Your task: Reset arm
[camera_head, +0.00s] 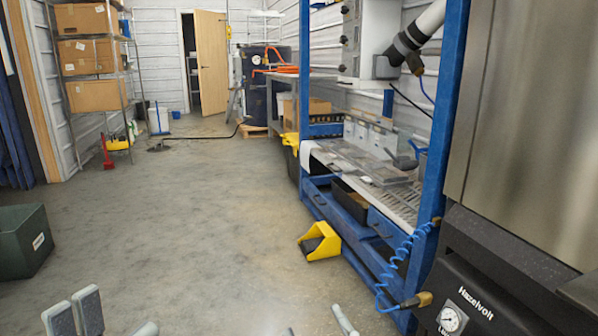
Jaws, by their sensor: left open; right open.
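My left gripper (108,318) shows at the bottom left edge of the head view, its grey fingertips apart with bare floor between them. My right gripper (317,325) shows at the bottom edge near the middle, only its fingertips in view, apart and empty. Both are clear of the objects around them in the picture. The rest of both grippers is cut off by the frame.
A blue-framed workbench (445,120) and a dark machine with a gauge (470,285) stand on the right. A yellow scoop-like item (320,242) lies on the floor. A dark green bin (25,240) is at left. The concrete floor (190,220) between is open.

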